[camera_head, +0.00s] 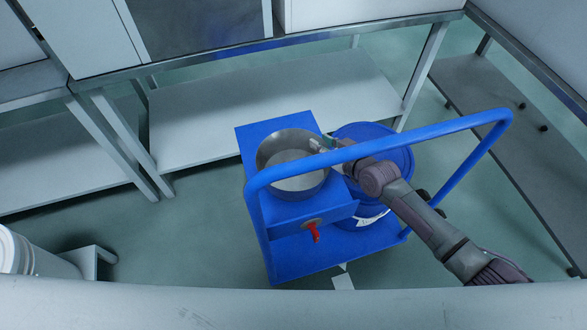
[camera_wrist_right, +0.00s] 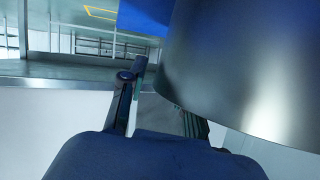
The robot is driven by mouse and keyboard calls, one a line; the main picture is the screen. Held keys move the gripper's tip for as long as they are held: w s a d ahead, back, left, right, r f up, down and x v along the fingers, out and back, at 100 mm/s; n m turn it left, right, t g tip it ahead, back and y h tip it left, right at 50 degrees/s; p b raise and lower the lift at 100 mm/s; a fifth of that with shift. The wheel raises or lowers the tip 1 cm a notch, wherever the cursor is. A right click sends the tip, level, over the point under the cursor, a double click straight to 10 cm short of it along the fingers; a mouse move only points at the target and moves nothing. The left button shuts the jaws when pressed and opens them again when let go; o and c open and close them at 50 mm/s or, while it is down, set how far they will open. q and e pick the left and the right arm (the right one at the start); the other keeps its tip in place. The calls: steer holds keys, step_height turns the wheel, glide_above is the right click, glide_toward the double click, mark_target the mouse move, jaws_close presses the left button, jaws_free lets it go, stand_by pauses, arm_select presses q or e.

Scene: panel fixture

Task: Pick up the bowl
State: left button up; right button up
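The bowl (camera_head: 278,151) is a round grey metal bowl. It stands upright on the blue box-like top (camera_head: 259,134) of the cart in the head view. My right gripper (camera_head: 325,144) is at the bowl's right rim. In the right wrist view the bowl's curved wall (camera_wrist_right: 245,65) fills the upper right. There my right gripper's fingers (camera_wrist_right: 165,105) are apart, one left of the bowl's edge, the other partly hidden behind it. I see a gap between them, so the gripper is open. My left gripper is not in view.
A blue round container (camera_head: 392,152) stands right of the bowl. A red tap-like part (camera_head: 313,232) sits at the front. Benches with low shelves (camera_head: 270,100) stand behind.

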jaws_close()
steer(key=shift+r, duration=0.25)
stand_by(0.5)
